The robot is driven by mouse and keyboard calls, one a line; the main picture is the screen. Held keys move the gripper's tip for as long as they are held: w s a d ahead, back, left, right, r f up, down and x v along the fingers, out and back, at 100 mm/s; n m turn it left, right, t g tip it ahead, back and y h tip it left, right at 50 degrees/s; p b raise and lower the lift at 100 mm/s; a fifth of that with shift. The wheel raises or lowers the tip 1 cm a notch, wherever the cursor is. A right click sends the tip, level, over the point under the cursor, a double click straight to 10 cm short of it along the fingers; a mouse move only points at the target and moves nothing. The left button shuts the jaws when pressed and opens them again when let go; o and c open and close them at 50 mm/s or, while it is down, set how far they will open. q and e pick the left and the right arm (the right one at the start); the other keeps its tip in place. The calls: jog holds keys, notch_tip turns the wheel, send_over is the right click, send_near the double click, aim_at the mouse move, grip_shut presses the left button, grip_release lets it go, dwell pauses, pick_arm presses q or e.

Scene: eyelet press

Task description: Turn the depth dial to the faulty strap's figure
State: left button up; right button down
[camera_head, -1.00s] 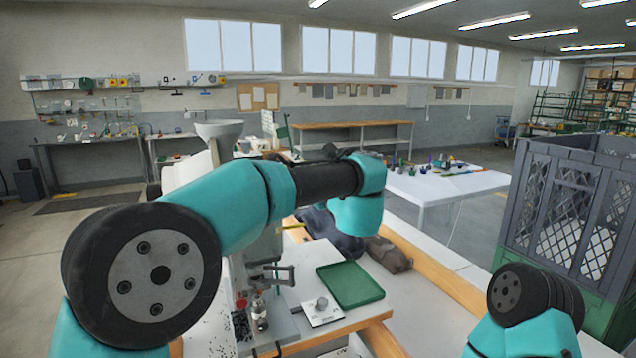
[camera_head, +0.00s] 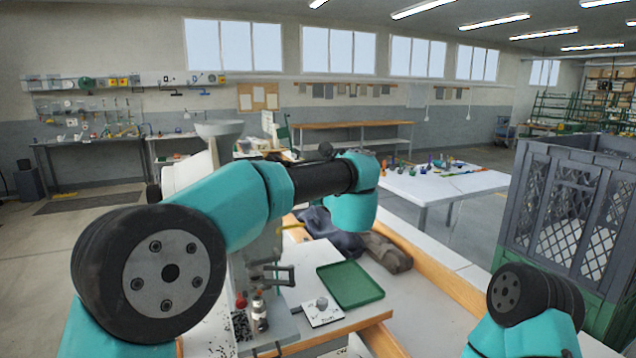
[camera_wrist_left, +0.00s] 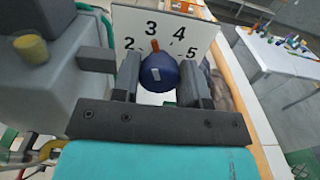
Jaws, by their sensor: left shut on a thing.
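In the left wrist view, a round blue depth dial (camera_wrist_left: 157,76) with an orange pointer sits in front of a white number plate (camera_wrist_left: 127,22). The figures 2, 3, 4 and 5 show on the plate. The orange pointer tip stands just under the 3, on the side toward the 4. My left gripper (camera_wrist_left: 160,82) is shut on the dial, one finger on each side. In the head view my own left arm hides the dial and that gripper. My right gripper is out of view. I cannot make out a faulty strap.
Dark cloth (camera_head: 335,236) and brown cloth (camera_head: 386,252) lie behind. A grey-green crate (camera_head: 570,215) stands at right.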

pick_arm(q)
jog(key=shift+m, duration=0.3)
jog(key=shift+w+d+f+m, duration=0.1)
jog(key=shift+m, duration=4.2)
jog(key=shift+d+f+m, duration=0.1)
jog(key=shift+m, duration=4.2)
jog(key=o, duration=0.9)
